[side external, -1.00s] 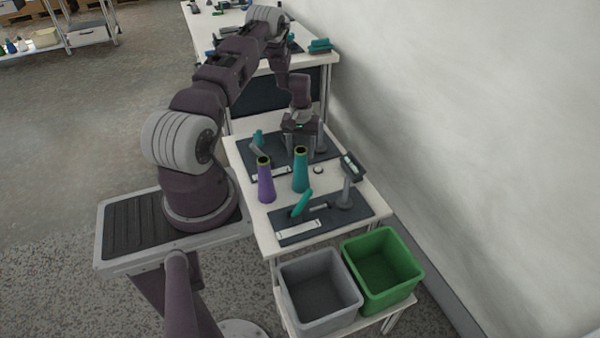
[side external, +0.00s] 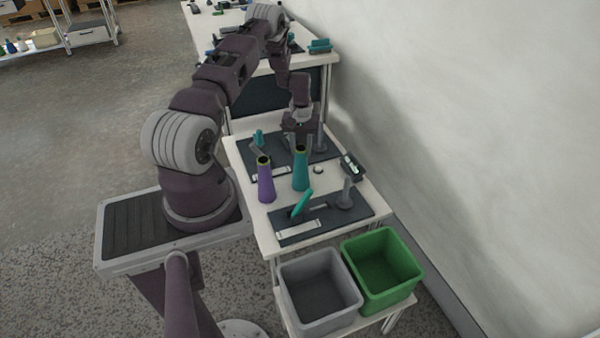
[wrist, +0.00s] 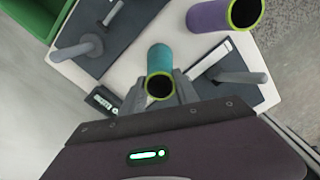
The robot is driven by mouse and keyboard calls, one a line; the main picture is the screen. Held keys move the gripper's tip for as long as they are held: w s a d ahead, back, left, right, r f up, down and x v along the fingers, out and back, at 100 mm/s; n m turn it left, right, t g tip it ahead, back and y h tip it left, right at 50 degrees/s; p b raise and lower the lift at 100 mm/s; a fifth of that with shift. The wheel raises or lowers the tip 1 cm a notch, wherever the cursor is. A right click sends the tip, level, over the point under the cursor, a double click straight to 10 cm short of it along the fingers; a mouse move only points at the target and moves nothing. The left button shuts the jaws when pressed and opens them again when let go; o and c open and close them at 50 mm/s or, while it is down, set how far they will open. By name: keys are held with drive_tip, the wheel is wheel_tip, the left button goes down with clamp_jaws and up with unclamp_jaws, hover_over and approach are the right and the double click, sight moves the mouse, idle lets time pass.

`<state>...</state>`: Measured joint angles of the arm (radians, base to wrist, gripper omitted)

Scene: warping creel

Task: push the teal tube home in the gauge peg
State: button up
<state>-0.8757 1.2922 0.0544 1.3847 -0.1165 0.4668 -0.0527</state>
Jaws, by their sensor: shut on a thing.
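The teal tube (side external: 301,171) is a tapered cone with a yellow-green rim round a dark mouth. In the side view it looks upright, between the two dark mats. My gripper (side external: 301,141) is at its top end. In the wrist view the fingers of my gripper (wrist: 158,92) are on either side of the mouth of the teal tube (wrist: 158,58), shut on it.
A purple tube (side external: 265,182) stands just left of the teal one. A near mat (side external: 350,217) bears a grey upright peg (side external: 347,192) and a tilted teal piece (side external: 302,203). A small black readout box (side external: 352,165) lies to the right. Grey (side external: 318,308) and green (side external: 405,288) bins stand in front.

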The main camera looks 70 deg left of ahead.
drive_tip(key=shift+w+r, duration=0.1)
drive_tip(key=shift+r, duration=3.1)
drive_tip(key=w+d+r+m, duration=0.6)
drive_tip(key=w+d+r, duration=0.4)
drive_tip(key=d+r, duration=0.4)
drive_tip(key=shift+w+f, duration=0.15)
drive_tip(key=shift+f, duration=2.2)
drive_tip(key=shift+f, duration=0.3)
drive_tip(key=shift+f, duration=0.5)
